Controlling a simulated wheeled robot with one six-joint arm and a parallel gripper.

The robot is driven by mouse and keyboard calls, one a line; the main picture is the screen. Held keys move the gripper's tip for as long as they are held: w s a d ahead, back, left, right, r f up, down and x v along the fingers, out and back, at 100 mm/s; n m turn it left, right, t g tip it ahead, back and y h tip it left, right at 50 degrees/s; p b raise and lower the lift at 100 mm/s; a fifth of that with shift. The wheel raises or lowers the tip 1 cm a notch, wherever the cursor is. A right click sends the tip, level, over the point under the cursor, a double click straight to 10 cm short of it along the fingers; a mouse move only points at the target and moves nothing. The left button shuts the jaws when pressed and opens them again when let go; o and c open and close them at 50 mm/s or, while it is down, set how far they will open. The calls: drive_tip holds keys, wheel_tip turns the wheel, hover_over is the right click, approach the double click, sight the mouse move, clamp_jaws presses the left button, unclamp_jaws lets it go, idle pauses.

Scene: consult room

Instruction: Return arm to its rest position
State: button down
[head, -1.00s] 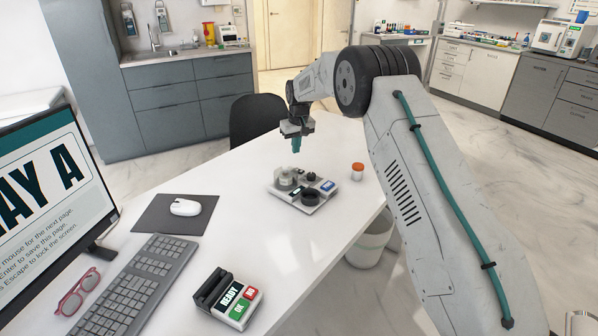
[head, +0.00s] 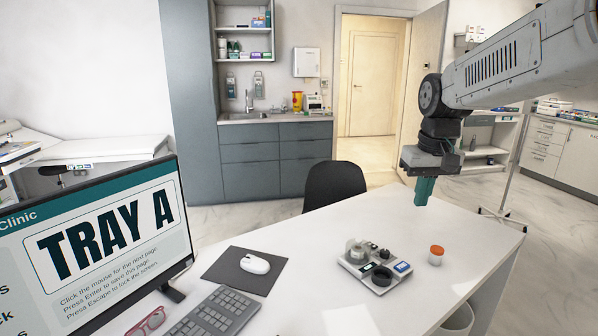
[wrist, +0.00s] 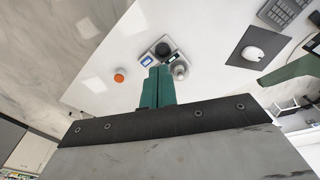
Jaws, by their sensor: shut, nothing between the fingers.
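My gripper (head: 425,190) is raised above the right part of the white desk, with its green fingers pointing down. It is shut and empty. In the wrist view the green fingers (wrist: 157,86) lie side by side, with the desk well below them. A light grey tray (head: 352,266) holding several small items sits on the desk, below and left of my gripper. An orange-capped container (head: 436,255) stands on the desk to the right of the tray; it also shows in the wrist view (wrist: 119,75).
A monitor (head: 110,240) reading TRAY A, a keyboard (head: 215,312), a white mouse (head: 255,264) on a dark mat (head: 226,268) and red glasses (head: 146,321) are at the left. A black chair (head: 335,184) stands behind the desk. A bin (head: 458,320) is beside it.

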drive_tip(key=s+f, duration=0.2)
drive_tip(key=s, duration=1.3)
drive_tip(key=s+f+m, duration=0.1)
drive_tip(key=s+f, duration=0.2)
drive_tip(key=s, duration=1.3)
drive_tip(key=shift+s+d, duration=0.25)
